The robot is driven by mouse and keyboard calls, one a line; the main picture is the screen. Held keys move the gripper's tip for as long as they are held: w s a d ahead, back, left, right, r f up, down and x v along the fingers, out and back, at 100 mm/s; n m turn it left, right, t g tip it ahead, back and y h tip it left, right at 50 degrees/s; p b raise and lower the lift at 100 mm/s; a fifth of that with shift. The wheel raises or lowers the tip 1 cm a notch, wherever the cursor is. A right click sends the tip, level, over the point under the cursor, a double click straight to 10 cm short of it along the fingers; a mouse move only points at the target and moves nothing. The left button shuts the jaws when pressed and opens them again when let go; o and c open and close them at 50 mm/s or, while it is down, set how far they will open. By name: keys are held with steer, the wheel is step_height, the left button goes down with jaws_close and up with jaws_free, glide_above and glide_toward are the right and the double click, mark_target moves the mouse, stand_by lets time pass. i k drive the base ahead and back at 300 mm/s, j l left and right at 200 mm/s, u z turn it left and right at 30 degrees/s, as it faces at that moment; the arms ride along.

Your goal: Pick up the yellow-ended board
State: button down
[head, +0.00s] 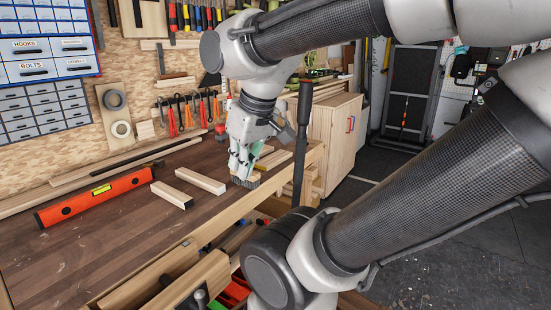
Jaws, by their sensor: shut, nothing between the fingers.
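A short pale board with a yellowish end (272,158) lies on the workbench (100,250), just right of my gripper and partly hidden behind it. My gripper (240,176) points down, shut and empty, low over the bench near its right end. A dark-bristled brush (246,183) lies right at the fingertips; I cannot tell whether they touch it. Two more short pale boards lie to the left, one nearer the gripper (200,180) and one dark-ended (171,195).
An orange spirit level (95,196) lies at the left. Long strips (110,170) run along the back wall. A dark upright post (302,140) stands right of the gripper. Open drawers (225,285) sit below the front edge. The front left of the bench top is clear.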

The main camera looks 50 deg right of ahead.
mark_target(266, 164)
steer(key=k+z, duration=0.15)
steer(key=z, duration=0.95)
steer(key=i+z, duration=0.1)
steer(key=k, duration=0.4)
steer(key=i+l+u, duration=0.55)
steer(key=l, duration=0.3)
steer(key=i+l+u, duration=0.2)
steer(key=l, duration=0.15)
steer(key=i+l+u, duration=0.2)
steer(key=l, duration=0.15)
steer(key=l+u, duration=0.2)
steer(key=l, duration=0.2)
steer(key=i+l+u, duration=0.15)
steer(key=l, duration=0.25)
steer(key=i+l+u, duration=0.2)
steer(key=l, duration=0.2)
steer(key=k, duration=0.1)
